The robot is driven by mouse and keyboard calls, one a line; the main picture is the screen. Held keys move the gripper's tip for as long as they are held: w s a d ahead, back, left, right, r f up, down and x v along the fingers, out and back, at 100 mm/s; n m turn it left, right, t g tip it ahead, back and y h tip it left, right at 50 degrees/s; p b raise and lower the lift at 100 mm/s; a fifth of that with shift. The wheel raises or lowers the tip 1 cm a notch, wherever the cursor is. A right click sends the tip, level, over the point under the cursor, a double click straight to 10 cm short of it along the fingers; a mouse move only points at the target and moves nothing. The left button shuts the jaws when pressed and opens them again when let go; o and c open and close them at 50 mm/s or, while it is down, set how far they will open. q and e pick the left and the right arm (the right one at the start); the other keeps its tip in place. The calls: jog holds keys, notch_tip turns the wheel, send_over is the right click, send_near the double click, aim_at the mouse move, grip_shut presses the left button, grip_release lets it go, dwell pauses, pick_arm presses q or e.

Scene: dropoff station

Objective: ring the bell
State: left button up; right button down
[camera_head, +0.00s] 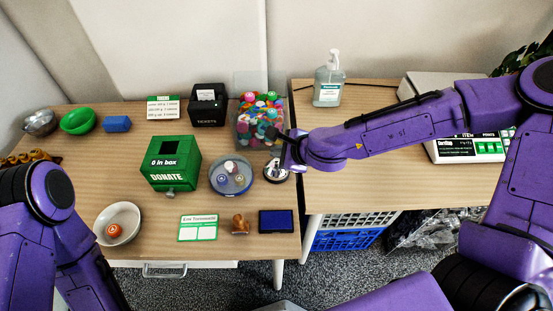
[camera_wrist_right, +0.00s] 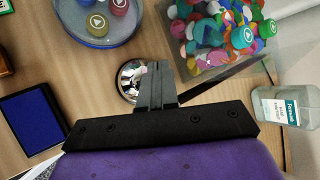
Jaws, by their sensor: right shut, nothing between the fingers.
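The bell (camera_head: 276,173) is a small silver dome on a dark base. It stands on the left table, right of a round blue-grey dish. My right gripper (camera_head: 274,134) is shut and empty, reaching in from the right above the table, close to the bell. In the right wrist view the shut fingers (camera_wrist_right: 154,72) cover the right part of the bell (camera_wrist_right: 128,80). I cannot tell how high they are above it. My left arm shows at the lower left, but its gripper is out of view.
A clear bin (camera_head: 243,141) of colourful caps stands just behind the bell. The dish (camera_head: 231,190) holding several caps is to its left. A blue ink pad (camera_head: 276,221) and a stamp (camera_head: 240,225) lie in front. A sanitizer bottle (camera_head: 328,82) stands at the back right.

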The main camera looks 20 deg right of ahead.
jog(key=shift+f, duration=0.1)
dwell(0.6)
jog(key=shift+f+b, duration=0.3)
jog(key=shift+f, duration=0.05)
jog(key=shift+f+b, duration=0.4)
jog(key=shift+f, duration=0.1)
dwell(0.5)
jog(key=shift+r+p, duration=0.95)
notch_tip(320, 180, up, 5)
jog(key=p, duration=0.5)
